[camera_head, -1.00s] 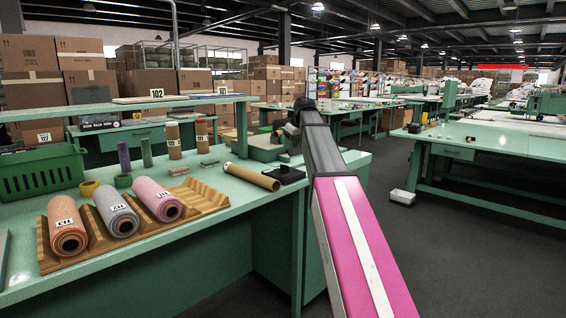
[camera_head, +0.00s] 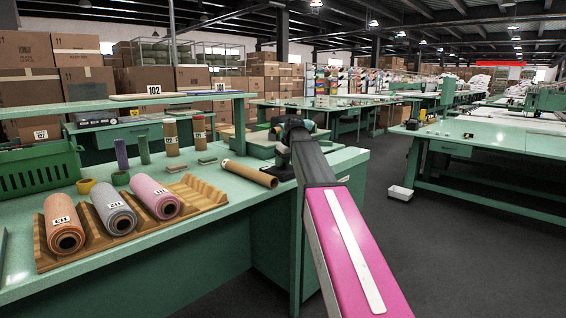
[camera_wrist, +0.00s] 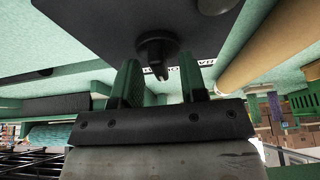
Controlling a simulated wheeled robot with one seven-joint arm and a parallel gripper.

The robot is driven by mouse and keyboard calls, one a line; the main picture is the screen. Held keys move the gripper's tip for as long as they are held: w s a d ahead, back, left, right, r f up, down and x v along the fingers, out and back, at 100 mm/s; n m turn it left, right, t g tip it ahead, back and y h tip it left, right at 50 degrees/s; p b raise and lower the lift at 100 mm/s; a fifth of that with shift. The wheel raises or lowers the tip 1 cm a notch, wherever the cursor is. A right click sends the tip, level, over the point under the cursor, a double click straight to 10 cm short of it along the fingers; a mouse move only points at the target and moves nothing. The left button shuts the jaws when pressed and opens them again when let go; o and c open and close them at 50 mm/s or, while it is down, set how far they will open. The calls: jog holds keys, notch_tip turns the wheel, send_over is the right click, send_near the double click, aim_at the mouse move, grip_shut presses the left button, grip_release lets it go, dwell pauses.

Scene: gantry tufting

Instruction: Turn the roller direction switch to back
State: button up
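The roller direction switch is a black rotary knob (camera_wrist: 157,50) on a dark flat control box (camera_wrist: 95,22) in the wrist view. My gripper (camera_wrist: 158,78) has two green fingers standing apart, one on each side of the knob as seen there. I cannot tell whether either finger touches it. White lettering beside the knob is partly hidden by a finger. In the head view the dark control box (camera_head: 284,172) sits on the green bench, right of a cardboard tube. My gripper is over it there, with its fingertips mostly hidden by my arm.
The brown cardboard tube (camera_head: 249,173) lies close beside the control box; it also shows in the wrist view (camera_wrist: 268,45). Several yarn rolls (camera_head: 113,211) lie in a wooden cradle (camera_head: 203,188) at left. A green crate (camera_head: 38,170) and raised shelf (camera_head: 120,106) stand behind.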

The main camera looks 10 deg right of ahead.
grip_shut()
jog(key=shift+n, duration=0.3)
jog(key=n, duration=0.2)
jog(key=n+g+y, duration=0.1)
jog(key=n, duration=0.1)
jog(key=shift+w+d+g, duration=0.1)
jog(key=shift+w+g, duration=0.05)
jog(key=shift+g, duration=0.15)
jog(key=shift+n+g+y, duration=0.4)
jog(key=shift+n+g, duration=0.3)
jog(key=shift+n, duration=1.4)
